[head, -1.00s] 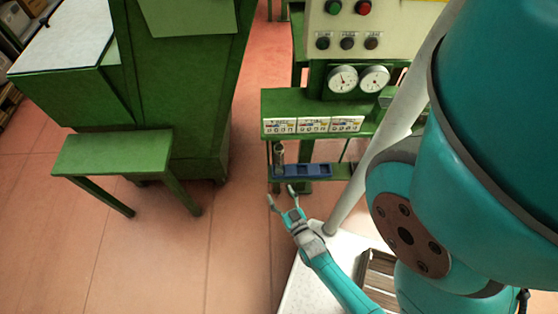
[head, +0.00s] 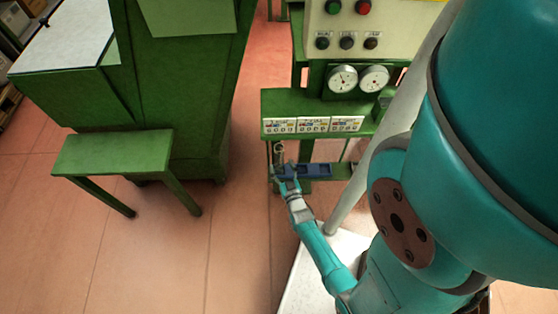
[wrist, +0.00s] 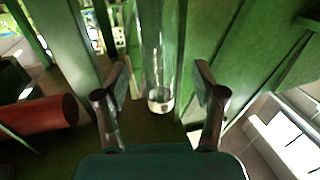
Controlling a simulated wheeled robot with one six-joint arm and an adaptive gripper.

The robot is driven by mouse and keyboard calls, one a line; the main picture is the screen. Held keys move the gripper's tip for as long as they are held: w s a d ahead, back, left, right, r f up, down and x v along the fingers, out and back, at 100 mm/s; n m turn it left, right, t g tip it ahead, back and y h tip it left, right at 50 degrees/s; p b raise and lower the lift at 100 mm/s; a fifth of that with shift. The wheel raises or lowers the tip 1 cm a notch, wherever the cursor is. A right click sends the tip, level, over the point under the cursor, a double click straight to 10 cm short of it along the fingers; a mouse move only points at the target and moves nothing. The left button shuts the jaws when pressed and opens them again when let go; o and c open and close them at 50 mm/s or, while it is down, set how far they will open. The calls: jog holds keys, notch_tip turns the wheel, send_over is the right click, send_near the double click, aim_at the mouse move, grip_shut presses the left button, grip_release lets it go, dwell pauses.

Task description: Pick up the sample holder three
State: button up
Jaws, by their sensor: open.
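A clear, upright cylinder, apparently the sample holder (wrist: 159,45), stands between the fingers of my gripper in the wrist view, with a pale rounded end low down. No number is readable on it. In the head view a small grey upright cylinder (head: 279,149) stands at the left end of the lower green shelf. My gripper (head: 282,169) is open just in front of it, fingers at the shelf's left end. In the wrist view my gripper (wrist: 161,88) has one finger on each side of the clear cylinder, with visible gaps; it is not gripped.
A blue tray (head: 316,170) lies on the lower shelf just right of my gripper. Green machine parts stand close on both sides in the wrist view.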

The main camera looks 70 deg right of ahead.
aim_at(280, 162)
jog(key=x, duration=0.4)
jog(key=shift+w+d, duration=0.15)
jog(key=shift+d, duration=0.1)
jog(key=shift+r, duration=0.1)
jog(key=shift+c, duration=0.2)
jog(key=c, duration=1.2)
